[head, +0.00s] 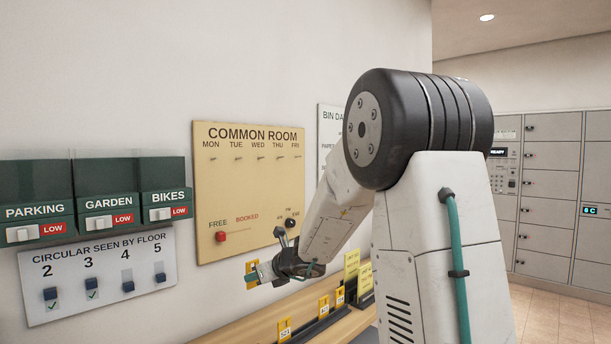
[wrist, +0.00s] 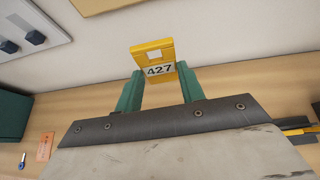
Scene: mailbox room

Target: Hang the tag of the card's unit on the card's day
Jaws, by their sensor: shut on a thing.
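My gripper (head: 254,275) is shut on a yellow tag (wrist: 153,52). In the wrist view the green fingers (wrist: 160,76) hold its lower part, and it reads 427. The tag also shows at the fingertips in the head view (head: 251,265), in front of the wall, below the COMMON ROOM board. That cream board (head: 250,195) has a row of small pegs (head: 258,158) under MON, TUE, WED, THU and FRI. The pegs look bare. Other yellow tags (head: 284,329) stand along a dark rack on the wooden shelf. I cannot make out a card naming unit and day.
A red knob (head: 221,237) is by FREE on the board. The CIRCULAR panel (head: 98,275) and green bins (head: 104,203) are left. Yellow signs (head: 352,264) stand farther along the shelf (head: 245,330). An orange slip (wrist: 46,146) and a key (wrist: 22,161) lie at the lower left.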

